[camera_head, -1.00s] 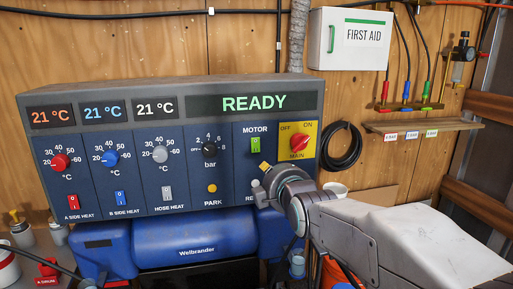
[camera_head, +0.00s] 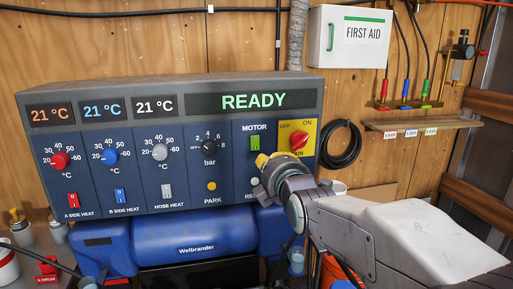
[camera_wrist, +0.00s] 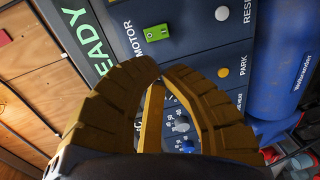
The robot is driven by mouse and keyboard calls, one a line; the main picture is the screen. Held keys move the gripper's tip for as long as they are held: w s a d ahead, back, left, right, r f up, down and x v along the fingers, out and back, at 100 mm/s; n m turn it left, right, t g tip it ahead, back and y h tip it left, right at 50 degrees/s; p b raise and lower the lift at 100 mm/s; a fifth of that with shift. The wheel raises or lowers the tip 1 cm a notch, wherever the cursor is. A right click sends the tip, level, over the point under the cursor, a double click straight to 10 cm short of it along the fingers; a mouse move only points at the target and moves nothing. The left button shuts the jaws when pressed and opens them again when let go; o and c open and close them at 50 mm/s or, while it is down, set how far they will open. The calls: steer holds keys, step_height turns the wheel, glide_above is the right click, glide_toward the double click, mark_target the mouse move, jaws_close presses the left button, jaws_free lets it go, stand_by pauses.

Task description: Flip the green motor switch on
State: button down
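The green motor switch (camera_head: 255,143) sits under the MOTOR label on the dark blue control panel (camera_head: 230,170). It also shows in the wrist view (camera_wrist: 157,32), beyond my fingertips. Which way its rocker is tipped is too small to tell. My gripper (camera_head: 268,160) is just below and slightly right of the switch in the head view, with no visible contact. In the wrist view its two yellow fingers (camera_wrist: 159,68) curve together with their tips meeting or nearly so. Nothing shows between them.
The red main knob (camera_head: 299,141) on its yellow plate is right of the switch, close to my gripper. The white reset button (camera_wrist: 222,13) and orange park button (camera_wrist: 223,73) are nearby. The READY display (camera_head: 254,102) is above. A blue tank (camera_head: 195,237) sits below.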

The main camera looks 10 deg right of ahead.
mark_target(255, 145)
steer(key=w+p, duration=0.1)
steer(key=w, duration=0.3)
steer(key=w+f+p, duration=0.1)
steer(key=w, duration=0.4)
steer(key=w+p, duration=0.1)
steer(key=w, duration=0.3)
steer(key=shift+w+f+p, duration=0.3)
steer(key=shift+f, duration=0.05)
